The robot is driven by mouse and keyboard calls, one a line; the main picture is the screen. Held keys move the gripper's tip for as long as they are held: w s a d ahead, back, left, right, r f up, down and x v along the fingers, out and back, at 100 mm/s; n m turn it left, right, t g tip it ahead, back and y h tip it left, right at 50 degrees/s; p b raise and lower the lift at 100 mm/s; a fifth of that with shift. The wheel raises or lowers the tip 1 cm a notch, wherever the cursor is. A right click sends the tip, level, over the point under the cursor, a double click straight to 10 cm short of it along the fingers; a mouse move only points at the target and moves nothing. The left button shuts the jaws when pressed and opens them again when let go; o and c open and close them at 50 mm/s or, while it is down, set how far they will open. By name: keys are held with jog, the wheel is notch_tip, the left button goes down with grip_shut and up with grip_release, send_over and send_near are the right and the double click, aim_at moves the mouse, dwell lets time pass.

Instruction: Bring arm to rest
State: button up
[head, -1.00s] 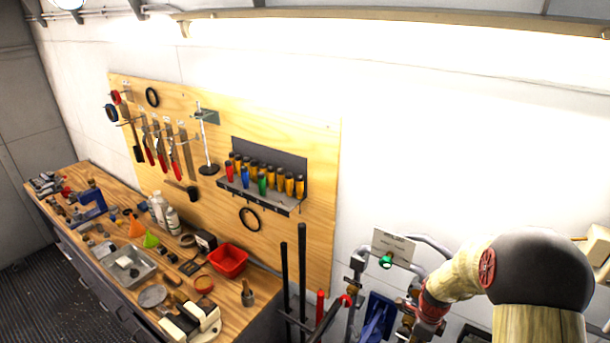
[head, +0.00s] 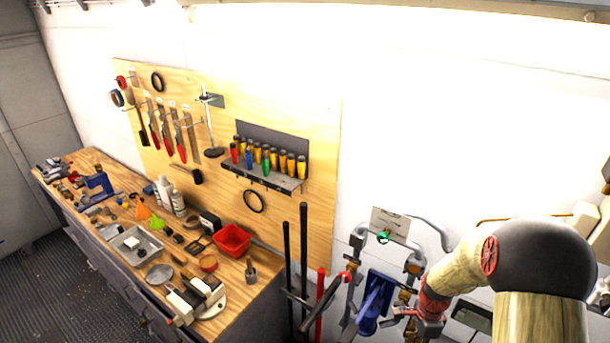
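My arm shows at the lower right of the head view, with a dark rounded joint and pale wood-like links. A pale link runs down and left from the joint to a red part near the wall pipes. I cannot make out my gripper's fingers in this view, and whether it holds anything is hidden.
A workbench (head: 225,320) with tools, a red bin (head: 232,240) and a grey tray (head: 128,262) stands at the left. A wooden tool board (head: 320,170) hangs behind it. Pipes, a sign plate (head: 390,224) and a blue object (head: 374,302) are by the arm. Dark floor (head: 60,290) is clear at lower left.

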jog(key=s+a+r+n+b, duration=0.7)
jog(key=n+b, duration=0.3)
jog(key=n, duration=0.3)
jog(key=s+a+f+n+t+b, duration=0.1)
jog(key=s+a+n+t+b, duration=0.4)
jog(key=b, duration=1.5)
jog(key=s+t, duration=0.1)
jog(key=s, duration=0.3)
jog(key=shift+s+a+f+n+t, duration=0.15)
jog(key=shift+a+f+n+t, duration=0.15)
jog(key=shift+a+f+t, duration=0.1)
